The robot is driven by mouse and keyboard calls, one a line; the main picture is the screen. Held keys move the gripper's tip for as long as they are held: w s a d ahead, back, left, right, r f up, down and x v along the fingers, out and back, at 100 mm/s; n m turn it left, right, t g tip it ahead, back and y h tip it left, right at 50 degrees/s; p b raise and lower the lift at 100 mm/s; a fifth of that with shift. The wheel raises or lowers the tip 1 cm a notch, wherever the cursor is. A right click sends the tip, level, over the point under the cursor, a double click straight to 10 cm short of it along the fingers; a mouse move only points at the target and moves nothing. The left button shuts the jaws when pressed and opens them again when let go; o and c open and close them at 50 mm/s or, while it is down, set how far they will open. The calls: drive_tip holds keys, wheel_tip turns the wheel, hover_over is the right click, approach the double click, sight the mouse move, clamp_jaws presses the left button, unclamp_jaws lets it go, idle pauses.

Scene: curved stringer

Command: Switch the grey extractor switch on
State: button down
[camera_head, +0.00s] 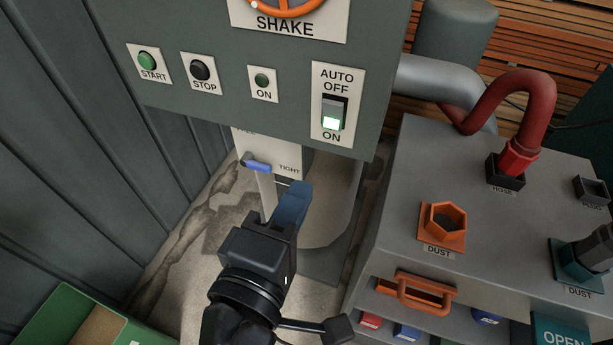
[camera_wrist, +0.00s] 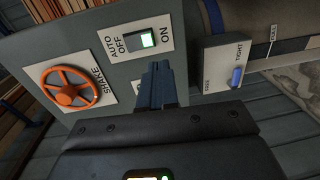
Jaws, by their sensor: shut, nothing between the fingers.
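The grey extractor switch (camera_head: 333,114) is a rocker on a white plate marked AUTO, OFF and ON, on the grey panel. Its lower end, by the word ON, is lit green-white. The switch also shows in the wrist view (camera_wrist: 143,40), again lit at the ON end. My gripper (camera_head: 292,200) is shut and empty, below and left of the switch in the head view. In the wrist view my blue fingers (camera_wrist: 157,82) are together, just beside the switch plate. I see no clear contact between them and the switch.
The panel also carries a green START button (camera_head: 148,62), a black STOP button (camera_head: 200,70), an ON lamp (camera_head: 262,80) and an orange SHAKE wheel (camera_wrist: 69,88). A blue-handled lever marked TIGHT (camera_head: 257,165) is below. A grey cabinet (camera_head: 390,215) with a red hose (camera_head: 535,105) stands right.

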drive_tip(key=shift+f+v, duration=0.15)
drive_tip(key=shift+v, duration=0.65)
drive_tip(key=shift+f+v, duration=0.2)
drive_tip(key=shift+v, duration=0.6)
drive_tip(key=s+d+f+m+g+y, duration=0.1)
drive_tip(key=s+d+f+g+y, duration=0.35)
drive_tip(key=d+f, duration=1.05)
drive_tip(key=s+d+r+m+t, duration=0.1)
drive_tip(key=s+d+r+m, duration=0.2)
drive_tip(key=s, duration=0.3)
drive_tip(key=s+d+r+m+t+y, duration=0.1)
drive_tip(key=s+d+r+m, duration=0.1)
drive_tip(key=s+m, duration=0.3)
drive_tip(key=s+d+r+m+t, duration=0.1)
drive_tip(key=s+d+r+m, duration=0.2)
drive_tip(key=s, duration=0.4)
drive_tip(key=shift+s+d+r+m, duration=0.3)
drive_tip(key=shift+d+m, duration=0.25)
drive_tip(key=shift+m, duration=0.45)
